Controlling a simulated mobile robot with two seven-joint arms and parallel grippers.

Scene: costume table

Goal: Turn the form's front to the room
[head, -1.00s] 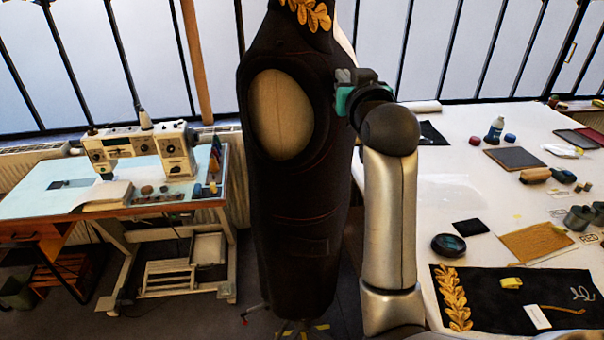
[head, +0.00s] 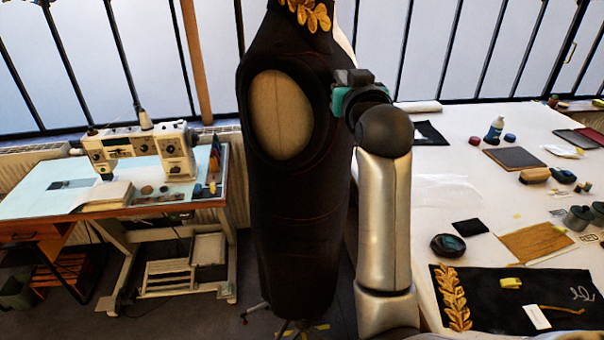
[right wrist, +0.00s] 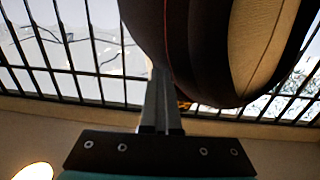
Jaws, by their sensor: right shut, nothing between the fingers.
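The dress form (head: 283,115) stands upright left of the white table. It wears a black garment (head: 295,225) with gold leaf embroidery (head: 306,14) at the collar. A bare beige armhole faces my head camera. My right gripper (head: 347,78) is at the form's right edge, at upper chest height. In the right wrist view its fingers (right wrist: 160,80) are shut together and empty, close beside the dark garment (right wrist: 190,50). I cannot tell whether they touch it. My forearm hides part of the table edge. My left gripper is not in view.
The white table (head: 440,215) on the right holds pads, tins, a bottle and a black embroidered panel (head: 490,300). A sewing machine (head: 140,150) stands on a bench at the left. Barred windows are behind. Floor shows between bench and form.

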